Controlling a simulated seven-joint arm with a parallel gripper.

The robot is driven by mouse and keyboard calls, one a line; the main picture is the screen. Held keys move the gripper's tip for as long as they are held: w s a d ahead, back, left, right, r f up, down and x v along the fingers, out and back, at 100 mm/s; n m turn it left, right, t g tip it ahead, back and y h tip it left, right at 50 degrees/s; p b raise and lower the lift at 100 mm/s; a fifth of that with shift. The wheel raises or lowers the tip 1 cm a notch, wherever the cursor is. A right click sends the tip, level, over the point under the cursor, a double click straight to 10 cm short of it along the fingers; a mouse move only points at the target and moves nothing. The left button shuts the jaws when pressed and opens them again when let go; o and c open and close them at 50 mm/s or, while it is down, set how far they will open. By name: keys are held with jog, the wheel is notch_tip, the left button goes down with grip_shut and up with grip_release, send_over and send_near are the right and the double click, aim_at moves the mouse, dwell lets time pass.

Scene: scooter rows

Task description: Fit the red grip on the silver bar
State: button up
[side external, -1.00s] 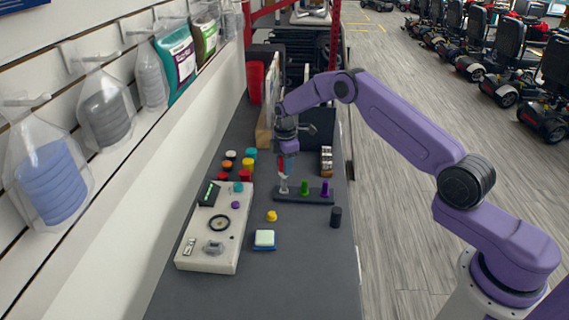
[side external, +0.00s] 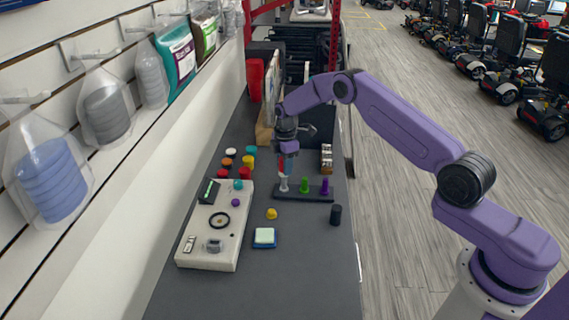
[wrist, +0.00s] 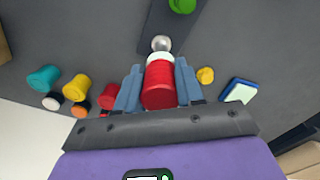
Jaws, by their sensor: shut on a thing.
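My gripper (side external: 288,170) is shut on the red grip (wrist: 158,86), which has a white ring at its far end. In the side view the red grip (side external: 282,165) hangs above the silver bar (side external: 284,184), which stands upright at the left end of a dark base (side external: 305,196). In the wrist view the silver bar's round tip (wrist: 161,43) shows just past the white ring, slightly off its middle. I cannot tell whether they touch. A green bar (side external: 305,186) and a purple bar (side external: 325,187) stand on the same base.
Several coloured caps (side external: 248,162) stand left of the base. A pale control panel (side external: 212,257) lies at front left. A small yellow piece (side external: 271,213), a sponge on a blue pad (side external: 264,238) and a black cylinder (side external: 336,215) are in front.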

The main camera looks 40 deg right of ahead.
jog(key=shift+f, duration=1.6)
dwell(1.2)
jog(key=o, duration=1.5)
jog(key=shift+r, duration=0.1)
jog(key=shift+r, duration=2.9)
